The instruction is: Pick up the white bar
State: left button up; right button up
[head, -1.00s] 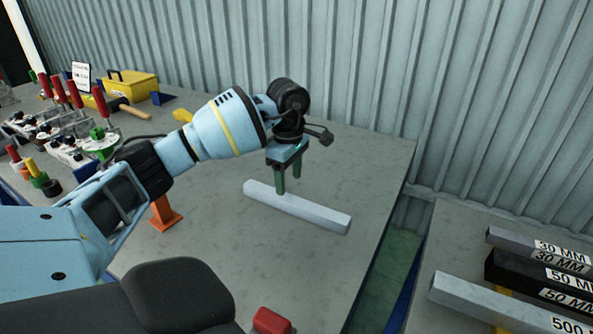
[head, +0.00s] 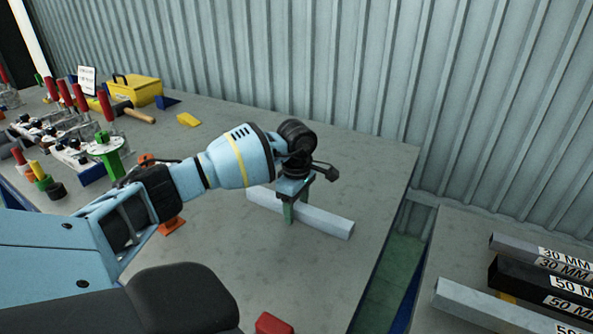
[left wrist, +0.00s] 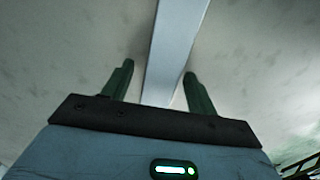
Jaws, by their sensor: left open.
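The white bar (head: 325,222) lies on the grey table, slanting from upper left to lower right in the head view. My left gripper (head: 289,214) is over its left part, with the green fingers pointing down. In the left wrist view the bar (left wrist: 175,45) runs between the two open fingers (left wrist: 158,75), with a gap visible on each side. The gripper is open and holds nothing. In the head view the gripper hides a piece of the bar. My right gripper is not in view.
Another table on the right holds a long pale bar (head: 490,303) and dark labelled bars (head: 520,272). A gap separates the tables. Clamps (head: 60,140), a yellow toolbox (head: 137,90) and a mallet (head: 133,113) stand at the far left. The corrugated wall rises behind.

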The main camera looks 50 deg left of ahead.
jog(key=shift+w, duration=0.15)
pick_arm(q)
jog(key=c, duration=0.5)
grip_shut()
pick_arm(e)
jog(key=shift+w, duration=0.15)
pick_arm(q)
jog(key=shift+r, duration=0.1)
